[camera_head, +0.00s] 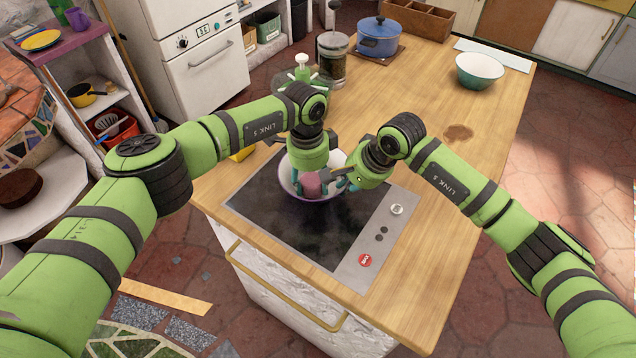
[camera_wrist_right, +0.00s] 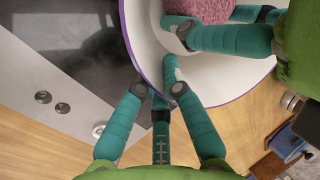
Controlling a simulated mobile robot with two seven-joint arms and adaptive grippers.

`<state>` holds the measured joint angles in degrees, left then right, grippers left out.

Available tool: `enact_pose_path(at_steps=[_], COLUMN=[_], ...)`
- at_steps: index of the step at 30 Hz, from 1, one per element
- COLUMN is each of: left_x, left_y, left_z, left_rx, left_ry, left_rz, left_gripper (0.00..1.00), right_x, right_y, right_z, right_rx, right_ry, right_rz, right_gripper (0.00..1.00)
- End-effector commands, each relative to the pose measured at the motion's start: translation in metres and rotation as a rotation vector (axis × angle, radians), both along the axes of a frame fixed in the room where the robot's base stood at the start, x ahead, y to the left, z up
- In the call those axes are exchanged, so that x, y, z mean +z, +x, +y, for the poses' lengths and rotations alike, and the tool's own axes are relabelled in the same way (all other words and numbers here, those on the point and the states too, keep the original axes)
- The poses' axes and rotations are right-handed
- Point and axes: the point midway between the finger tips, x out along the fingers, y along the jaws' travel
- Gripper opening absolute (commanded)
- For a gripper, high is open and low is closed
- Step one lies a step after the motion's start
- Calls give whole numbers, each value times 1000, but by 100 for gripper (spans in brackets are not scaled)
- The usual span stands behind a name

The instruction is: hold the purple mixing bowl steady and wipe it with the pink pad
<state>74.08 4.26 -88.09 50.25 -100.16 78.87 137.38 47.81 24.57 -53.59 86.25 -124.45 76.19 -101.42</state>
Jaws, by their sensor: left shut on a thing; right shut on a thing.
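The mixing bowl (camera_head: 337,157), white inside with a purple rim, stands on the black cooktop, partly hidden by both grippers. In the right wrist view the bowl (camera_wrist_right: 222,82) fills the top centre. My right gripper (camera_head: 349,183) is shut on the bowl's near right rim; its teal fingers (camera_wrist_right: 158,92) straddle the edge in the wrist view. My left gripper (camera_head: 312,178) reaches down into the bowl and is shut on the pink pad (camera_head: 313,187). The pad (camera_wrist_right: 200,9) also shows at the wrist view's top edge, inside the bowl. Whether it touches the wall is unclear.
The cooktop (camera_head: 290,225) has knobs and a red button (camera_head: 365,260) at its right.

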Motion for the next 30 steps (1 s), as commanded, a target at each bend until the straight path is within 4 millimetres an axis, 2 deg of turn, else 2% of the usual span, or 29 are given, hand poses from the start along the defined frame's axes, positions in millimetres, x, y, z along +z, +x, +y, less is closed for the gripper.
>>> enact_pose_path(at_steps=[1,17,30], left_x=[-2,1,0], left_y=[-3,11,25], left_z=[-2,-15,-11], left_rx=[0,1,1], left_ry=[3,0,-2], left_rz=[8,0,-2], left_gripper=[21,21,21], right_x=[-2,-1,-1], right_y=[2,1,-1], right_z=[-5,-2,0], right_rx=[-11,-4,1], right_ry=[-9,-5,-2], right_rz=[-3,-1,1], right_gripper=[0,0,0])
